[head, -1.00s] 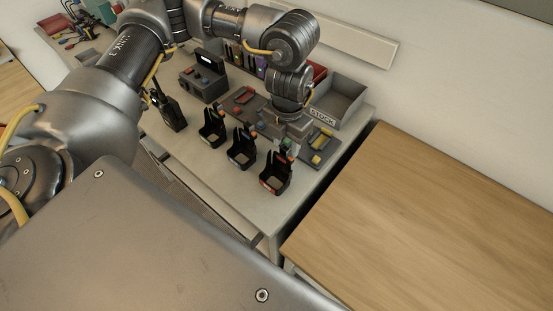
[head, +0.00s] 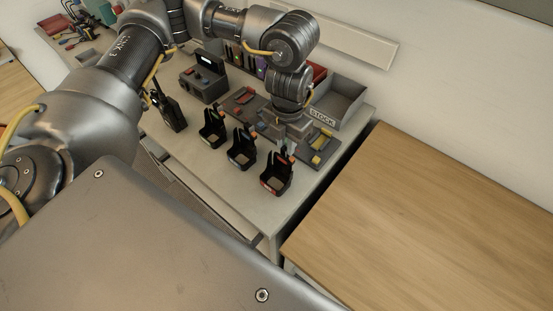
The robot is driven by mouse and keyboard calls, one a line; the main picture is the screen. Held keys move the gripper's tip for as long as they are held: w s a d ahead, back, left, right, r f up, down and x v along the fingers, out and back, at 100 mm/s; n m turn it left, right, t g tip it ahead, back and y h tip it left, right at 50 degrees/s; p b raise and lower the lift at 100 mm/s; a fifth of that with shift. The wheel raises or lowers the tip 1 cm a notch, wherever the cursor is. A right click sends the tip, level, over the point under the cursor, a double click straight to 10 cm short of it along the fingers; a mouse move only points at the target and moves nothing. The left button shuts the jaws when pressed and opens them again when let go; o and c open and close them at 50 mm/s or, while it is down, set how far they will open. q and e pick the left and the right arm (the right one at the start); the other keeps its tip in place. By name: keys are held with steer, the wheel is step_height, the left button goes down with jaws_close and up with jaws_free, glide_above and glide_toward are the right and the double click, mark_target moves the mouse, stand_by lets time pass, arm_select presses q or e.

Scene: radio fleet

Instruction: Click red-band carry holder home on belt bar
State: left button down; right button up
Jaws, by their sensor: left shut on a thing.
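The red-band carry holder (head: 274,184) is a dark, open-topped holder with a red band low on its front. It is upright at the right end of a row of holders near the front of the grey table. My left gripper (head: 288,150) comes down from above and is shut on the upper back part of this holder. The wrist hides part of the grip. I cannot make out the belt bar clearly, nor whether the holder touches it. My right gripper is not in view.
A blue-band holder (head: 241,158) and a green-band holder (head: 212,138) stand to the left, then a black radio (head: 169,112). A grey STOCK bin (head: 345,98) is behind. A tray with yellow parts (head: 318,158) lies right of the gripper. The wooden table (head: 430,220) is bare.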

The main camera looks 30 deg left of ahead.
arm_select(q)
step_height(320, 180, up, 5)
steer(key=p, duration=0.4)
stand_by(0.3)
